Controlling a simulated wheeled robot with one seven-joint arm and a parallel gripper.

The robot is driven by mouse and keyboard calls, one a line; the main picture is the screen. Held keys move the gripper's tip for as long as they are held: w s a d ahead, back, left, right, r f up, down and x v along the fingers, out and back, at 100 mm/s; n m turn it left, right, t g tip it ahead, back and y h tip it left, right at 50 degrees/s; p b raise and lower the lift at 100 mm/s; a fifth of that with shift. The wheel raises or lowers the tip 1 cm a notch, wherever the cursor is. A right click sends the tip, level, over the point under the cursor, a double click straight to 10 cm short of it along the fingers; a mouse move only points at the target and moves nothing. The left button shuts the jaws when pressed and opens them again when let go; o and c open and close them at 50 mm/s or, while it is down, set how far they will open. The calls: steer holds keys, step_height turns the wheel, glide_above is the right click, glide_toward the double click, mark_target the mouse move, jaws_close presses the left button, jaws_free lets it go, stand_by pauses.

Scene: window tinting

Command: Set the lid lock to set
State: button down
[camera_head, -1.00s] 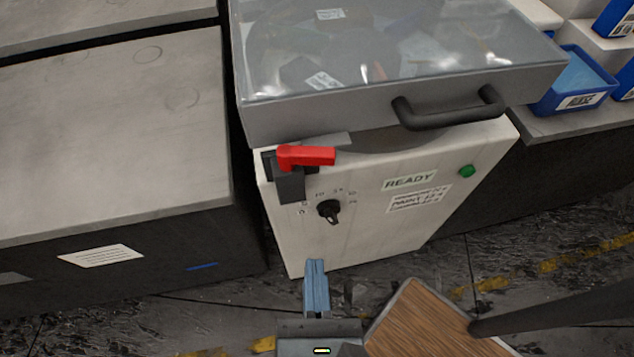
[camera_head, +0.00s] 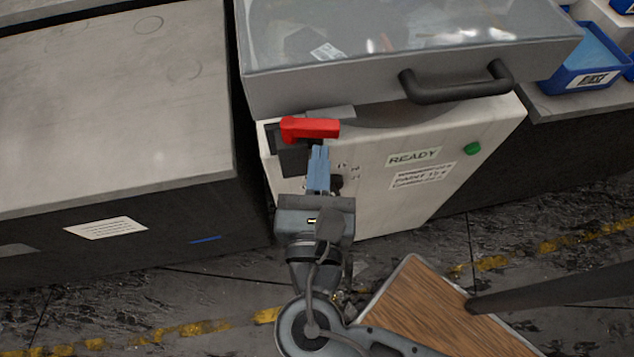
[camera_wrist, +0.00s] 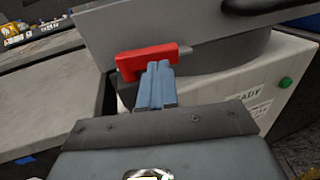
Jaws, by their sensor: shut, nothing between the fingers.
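The lid lock has a red handle (camera_head: 310,128) on a dark bracket (camera_head: 292,160) at the upper left of the white machine front. The handle points right, roughly level, below the lid's front edge. In the wrist view the red handle (camera_wrist: 150,58) lies just beyond my fingertips. My gripper (camera_head: 319,150) has its blue fingers shut and empty. The fingertips are just below the handle; I cannot tell whether they touch it. My gripper (camera_wrist: 158,68) hides part of the bracket and most of the black dial (camera_head: 337,182). No lock marking is readable.
A grey lid (camera_head: 400,85) with a clear top and a black bar handle (camera_head: 460,85) covers the machine. A READY label (camera_head: 414,157) and green button (camera_head: 472,149) are to the right. A grey cabinet (camera_head: 110,120) stands close on the left. A wooden board (camera_head: 430,310) is low in front.

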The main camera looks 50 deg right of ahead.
mark_target(329, 135)
steer(key=shift+x, duration=1.1)
steer(key=shift+d+r+p, duration=0.1)
steer(key=shift+r+p, duration=0.05)
steer(key=shift+p, duration=0.45)
steer(key=shift+d+r+n+t+y+p, duration=0.1)
steer(key=shift+d+n+t+y+p, duration=0.25)
steer(key=shift+n+t+y+p, duration=0.6)
steer(key=shift+d+n+t+y+p, duration=0.4)
steer(key=shift+n+t+y+p, duration=0.15)
steer(key=shift+t+y+p, duration=0.15)
steer(key=shift+w+d+f+p, duration=0.2)
steer(key=shift+d+f+p, duration=0.1)
steer(key=shift+d, duration=0.05)
steer(key=b+v, duration=0.1)
steer(key=v, duration=0.6)
steer(key=shift+s+a, duration=0.25)
steer(key=shift+s, duration=0.05)
